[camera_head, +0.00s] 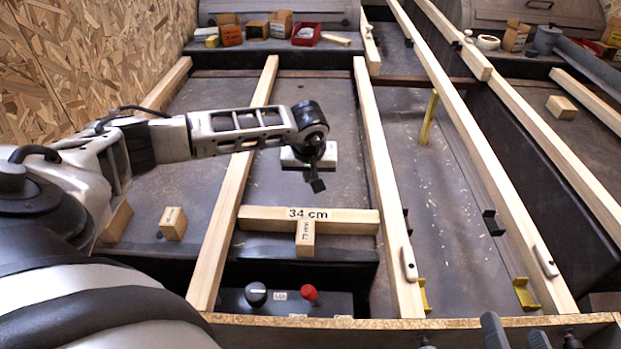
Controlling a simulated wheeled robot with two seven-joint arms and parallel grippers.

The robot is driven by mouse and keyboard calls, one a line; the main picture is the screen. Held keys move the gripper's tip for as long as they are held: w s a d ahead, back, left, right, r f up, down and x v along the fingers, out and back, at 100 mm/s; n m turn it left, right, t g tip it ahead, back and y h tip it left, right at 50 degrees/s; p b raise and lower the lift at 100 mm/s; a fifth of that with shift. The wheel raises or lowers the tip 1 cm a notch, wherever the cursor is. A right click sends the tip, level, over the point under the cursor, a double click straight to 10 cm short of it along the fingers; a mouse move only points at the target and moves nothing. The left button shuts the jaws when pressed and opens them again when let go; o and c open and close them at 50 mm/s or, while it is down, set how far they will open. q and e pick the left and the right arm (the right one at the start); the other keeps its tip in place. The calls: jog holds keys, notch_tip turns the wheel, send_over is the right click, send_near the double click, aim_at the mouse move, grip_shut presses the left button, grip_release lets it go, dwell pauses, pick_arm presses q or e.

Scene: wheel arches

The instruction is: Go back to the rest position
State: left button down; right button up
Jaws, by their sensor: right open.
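My left arm reaches in from the left over the wooden frame. Its gripper (316,183) hangs down from the dark wrist above the middle bay, seen nearly edge-on, so I cannot tell whether its jaws are apart. A pale block-like shape (328,154) shows behind the wrist; whether it touches the gripper is unclear. My right gripper (515,331) shows only as two grey fingertips at the bottom right edge, spread apart with nothing seen between them. The rest of the right arm is out of view.
A wooden crosspiece marked 34 cm (345,217) lies between two long beams. Below it is a dark box with a red knob (309,292). A small wood block (173,223) sits at left, another (561,107) at right. Small boxes and a red bin (306,34) stand at the back.

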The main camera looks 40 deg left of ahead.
pick_arm(q)
jog(key=shift+s+d+r, duration=0.1)
jog(key=shift+s+r, duration=0.1)
jog(key=shift+r, duration=0.45)
